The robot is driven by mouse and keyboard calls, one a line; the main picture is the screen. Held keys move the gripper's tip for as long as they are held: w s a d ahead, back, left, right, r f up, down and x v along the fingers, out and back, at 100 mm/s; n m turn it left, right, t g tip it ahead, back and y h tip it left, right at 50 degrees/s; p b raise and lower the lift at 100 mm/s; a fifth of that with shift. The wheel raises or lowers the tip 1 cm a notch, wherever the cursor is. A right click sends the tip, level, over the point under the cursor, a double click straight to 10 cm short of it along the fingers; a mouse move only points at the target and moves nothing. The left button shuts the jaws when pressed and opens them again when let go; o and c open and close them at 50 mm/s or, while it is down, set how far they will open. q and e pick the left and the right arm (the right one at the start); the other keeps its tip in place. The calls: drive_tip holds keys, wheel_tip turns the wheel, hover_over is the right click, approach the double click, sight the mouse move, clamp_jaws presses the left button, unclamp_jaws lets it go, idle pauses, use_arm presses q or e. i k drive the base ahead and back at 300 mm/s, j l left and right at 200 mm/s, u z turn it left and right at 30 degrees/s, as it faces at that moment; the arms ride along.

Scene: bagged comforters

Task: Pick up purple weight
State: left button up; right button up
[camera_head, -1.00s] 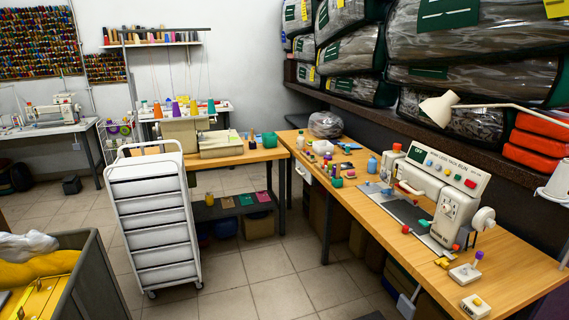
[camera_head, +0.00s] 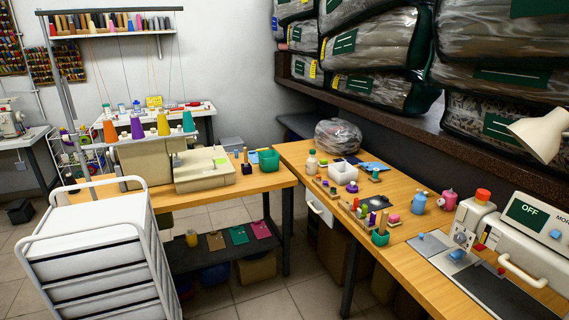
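A small purple piece (camera_head: 352,187), which looks like the purple weight, sits on the right wooden table (camera_head: 420,262) among small sewing items. It is too small to make out in detail. A small green piece (camera_head: 375,175) and a small pink piece (camera_head: 394,220) of similar size are near it. A purple thread cone (camera_head: 137,127) stands on the machine at the left. Neither of my grippers is in view.
A white drawer cart (camera_head: 95,245) stands at the front left. A white sewing machine (camera_head: 500,235) and lamp (camera_head: 540,132) take up the table's right end. A shelf of bagged comforters (camera_head: 375,40) overhangs the back. Tiled floor (camera_head: 270,295) shows between cart and table.

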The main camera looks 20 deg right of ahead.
sight(352, 187)
drive_tip(key=i+z, duration=0.3)
drive_tip(key=i, duration=0.25)
drive_tip(key=i+z, duration=0.25)
drive_tip(key=i, duration=0.3)
drive_tip(key=i+j+z, duration=0.15)
drive_tip(key=i+z, duration=0.15)
drive_tip(key=i, duration=0.2)
drive_tip(key=i+j+z, duration=0.3)
drive_tip(key=i, duration=0.2)
